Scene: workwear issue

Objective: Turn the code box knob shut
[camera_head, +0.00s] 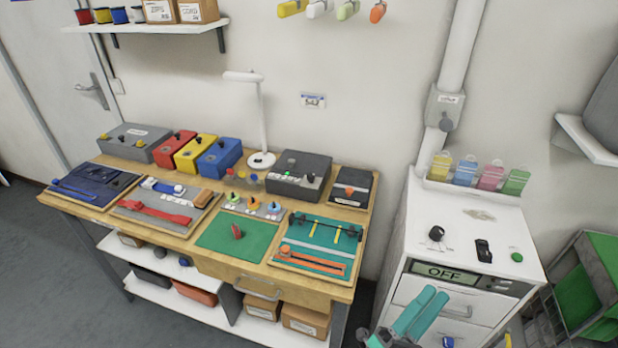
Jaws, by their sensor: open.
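No label that I can read marks one thing as the code box. A dark grey box (312,165) stands at the back right of the bench, with a green light and a small dark knob (310,177) on its front. I cannot tell how either knob is turned. My teal gripper (428,304) is at the bottom, in front of the white cabinet, open with nothing visible between its fingers. It is apart from both boxes.
The wooden bench (328,208) is crowded with trays, coloured boxes and a white lamp (262,120). The white cabinet (460,225) has knobs on top and an OFF display (452,273). A green crate (590,270) stands at right. Grey floor is open at lower left.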

